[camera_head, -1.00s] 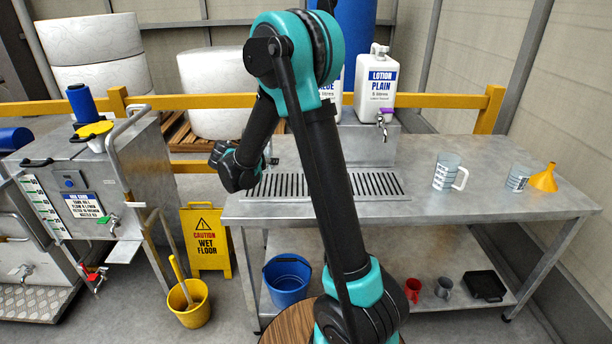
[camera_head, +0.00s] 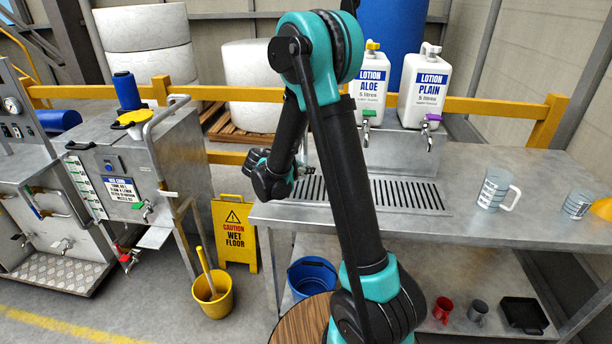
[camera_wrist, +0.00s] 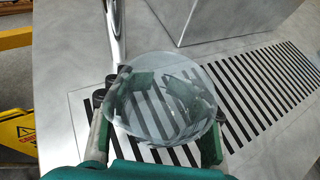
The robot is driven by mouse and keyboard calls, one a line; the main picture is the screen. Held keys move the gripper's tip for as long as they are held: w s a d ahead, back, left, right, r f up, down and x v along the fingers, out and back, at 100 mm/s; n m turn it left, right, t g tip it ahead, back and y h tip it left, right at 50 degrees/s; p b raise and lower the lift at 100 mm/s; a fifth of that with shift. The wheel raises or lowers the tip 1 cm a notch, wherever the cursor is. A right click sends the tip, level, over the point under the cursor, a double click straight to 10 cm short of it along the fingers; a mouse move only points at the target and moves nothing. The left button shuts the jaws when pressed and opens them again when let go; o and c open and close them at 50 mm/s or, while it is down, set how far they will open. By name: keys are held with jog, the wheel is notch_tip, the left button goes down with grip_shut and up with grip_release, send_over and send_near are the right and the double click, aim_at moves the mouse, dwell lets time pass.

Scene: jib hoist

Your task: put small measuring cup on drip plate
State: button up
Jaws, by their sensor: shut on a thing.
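My gripper (camera_wrist: 160,88) is shut on a clear, round-rimmed cup (camera_wrist: 150,122), which I take to be the small measuring cup. In the wrist view the cup covers the near left end of the drip plate (camera_wrist: 268,92), a slotted grille in the steel bench top. The slots show through the cup; I cannot tell whether it touches the plate. In the head view the drip plate (camera_head: 411,196) lies in the bench's left half. My dark wrist is at its left end, and the cup is not clearly visible there.
A measuring jug with a handle (camera_head: 497,188) and a smaller measuring cup (camera_head: 577,204) stand right on the bench (camera_head: 470,228). Behind the plate are lotion containers labelled aloe (camera_head: 362,97) and plain (camera_head: 424,95), with taps above the bench. The bench is clear between plate and jug.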

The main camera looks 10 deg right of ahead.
aim_at(304, 181)
jog(key=shift+f, duration=1.55)
jog(key=shift+f, duration=0.15)
jog(key=o, duration=1.3)
jog(key=shift+s+a+r, duration=0.15)
jog(key=shift+r, duration=0.1)
jog(key=v, duration=1.1)
jog(key=shift+s+a+r, duration=0.15)
jog(key=shift+r, duration=0.05)
